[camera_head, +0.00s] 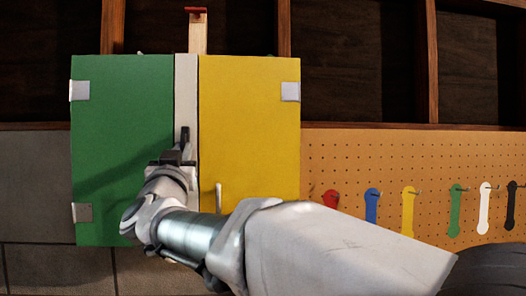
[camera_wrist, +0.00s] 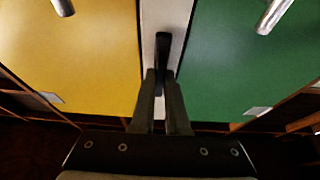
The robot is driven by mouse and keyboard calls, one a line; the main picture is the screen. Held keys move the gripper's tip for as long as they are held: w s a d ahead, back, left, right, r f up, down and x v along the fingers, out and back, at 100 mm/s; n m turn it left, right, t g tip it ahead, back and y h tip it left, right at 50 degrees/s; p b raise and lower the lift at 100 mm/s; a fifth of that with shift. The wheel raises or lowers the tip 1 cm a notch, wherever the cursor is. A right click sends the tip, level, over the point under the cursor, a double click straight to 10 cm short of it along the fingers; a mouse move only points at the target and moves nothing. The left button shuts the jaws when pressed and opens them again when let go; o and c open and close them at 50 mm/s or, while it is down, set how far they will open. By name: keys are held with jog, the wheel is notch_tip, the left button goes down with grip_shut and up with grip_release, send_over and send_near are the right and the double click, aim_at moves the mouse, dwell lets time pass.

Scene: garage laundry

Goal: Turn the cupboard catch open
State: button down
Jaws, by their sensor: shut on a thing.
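The cupboard has a green door (camera_head: 120,130) on the left and a yellow door (camera_head: 250,120) on the right, both closed, with a pale strip (camera_head: 186,90) between them. The catch is a dark bar (camera_head: 185,135) on this strip, standing about upright. My gripper (camera_head: 181,153) is at the catch, and my arm hides the lower strip. In the wrist view the doors appear swapped, and the dark catch (camera_wrist: 163,48) runs up from between my gripper's fingertips (camera_wrist: 161,75). The fingers are shut on its near end.
A metal handle (camera_head: 218,196) on the yellow door stands close beside my arm; the wrist view shows a handle on each door. Silver hinges (camera_head: 80,90) sit at the outer edges. A pegboard (camera_head: 400,160) with several coloured hanging tools is at the right.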

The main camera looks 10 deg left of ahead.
jog(key=c, duration=0.9)
grip_release()
jog(key=shift+f, duration=0.15)
